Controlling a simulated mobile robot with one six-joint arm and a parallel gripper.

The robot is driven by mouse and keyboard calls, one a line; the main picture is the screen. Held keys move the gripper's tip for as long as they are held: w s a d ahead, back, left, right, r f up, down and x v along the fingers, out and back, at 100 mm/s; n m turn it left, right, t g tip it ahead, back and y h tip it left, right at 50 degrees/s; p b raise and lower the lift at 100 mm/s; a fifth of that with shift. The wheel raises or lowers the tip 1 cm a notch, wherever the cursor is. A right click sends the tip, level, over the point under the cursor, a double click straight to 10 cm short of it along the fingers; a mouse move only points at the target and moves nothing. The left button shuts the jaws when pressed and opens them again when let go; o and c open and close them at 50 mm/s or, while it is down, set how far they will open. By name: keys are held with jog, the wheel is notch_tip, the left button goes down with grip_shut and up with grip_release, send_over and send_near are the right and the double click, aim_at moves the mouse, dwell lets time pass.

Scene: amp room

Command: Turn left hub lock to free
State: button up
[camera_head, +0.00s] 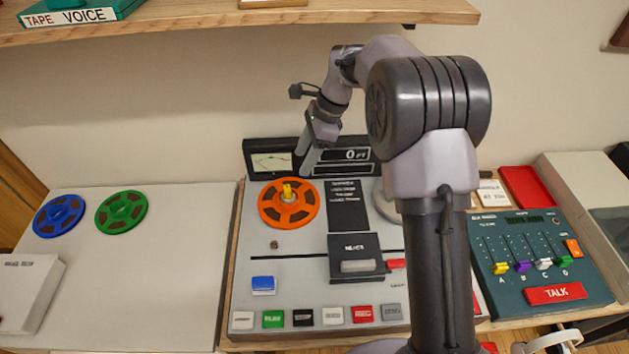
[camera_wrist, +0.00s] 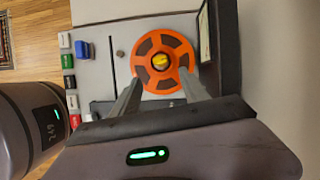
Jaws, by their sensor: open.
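The left hub lock is a small yellow knob (camera_head: 288,191) at the centre of the orange reel (camera_head: 271,214) on the left of the tape deck (camera_head: 300,262). In the wrist view the yellow knob (camera_wrist: 160,62) sits in the middle of the orange reel (camera_wrist: 173,42), ahead of the fingers. My gripper (camera_head: 303,160) is above the back of the deck, behind and a little right of the knob. In the wrist view my gripper (camera_wrist: 163,92) is open and empty, its two fingers apart on either side below the knob. Nothing touches the knob.
A meter panel (camera_head: 268,162) stands upright along the deck's back edge, close to my gripper. A right reel is partly hidden behind my arm. Blue (camera_head: 58,216) and green (camera_head: 121,211) reels lie on the left surface. A shelf (camera_head: 220,20) hangs above. A fader mixer (camera_head: 535,258) sits right.

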aim_at(287, 188)
jog(key=b+x, duration=0.3)
jog(key=x, duration=0.8)
jog(key=shift+a+b, duration=0.25)
jog(key=shift+b, duration=0.05)
grip_shut()
jog(key=shift+r+n+p, duration=0.45)
jog(key=shift+n+p, duration=0.05)
jog(key=shift+p, duration=0.7)
jog(key=shift+r+n+g+p, duration=0.1)
jog(key=shift+n+g+p, duration=0.35)
jog(key=shift+p, duration=0.55)
jog(key=shift+w+f+n+g+p, duration=0.2)
jog(key=shift+n+g+p, duration=0.15)
jog(key=shift+n+p, duration=0.8)
jog(key=shift+f+h, duration=0.25)
jog(key=shift+h, duration=0.05)
